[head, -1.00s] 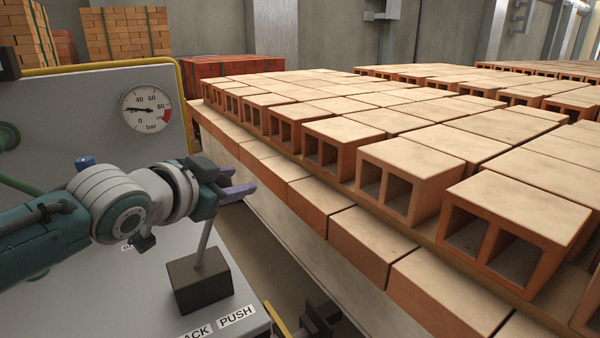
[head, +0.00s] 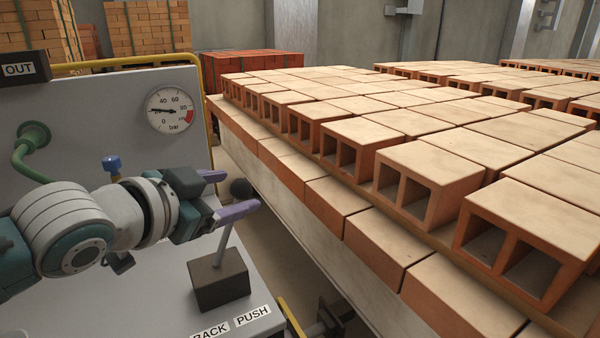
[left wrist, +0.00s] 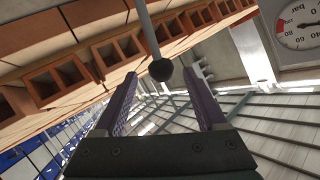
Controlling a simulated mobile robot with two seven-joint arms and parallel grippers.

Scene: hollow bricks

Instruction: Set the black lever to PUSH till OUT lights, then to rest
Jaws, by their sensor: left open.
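The lever has a grey rod (head: 223,245) and a black knob (head: 240,187). It rises from a dark box (head: 219,281) on the grey panel and leans a little right in the head view. Labels BACK (head: 211,331) and PUSH (head: 252,314) sit in front of it. My left gripper (head: 231,190) is open, with the knob between or just past its purple fingertips. In the left wrist view the knob (left wrist: 161,70) shows between the spread fingers, with no clear contact. The OUT sign (head: 19,69) is at the upper left; no lit lamp shows there. My right gripper is out of view.
A pressure gauge (head: 170,111), a blue-topped valve (head: 111,166) and a green pipe (head: 30,145) are on the panel. Rows of hollow bricks (head: 430,170) fill the right side, close beyond the lever. A yellow rail (head: 290,318) edges the panel.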

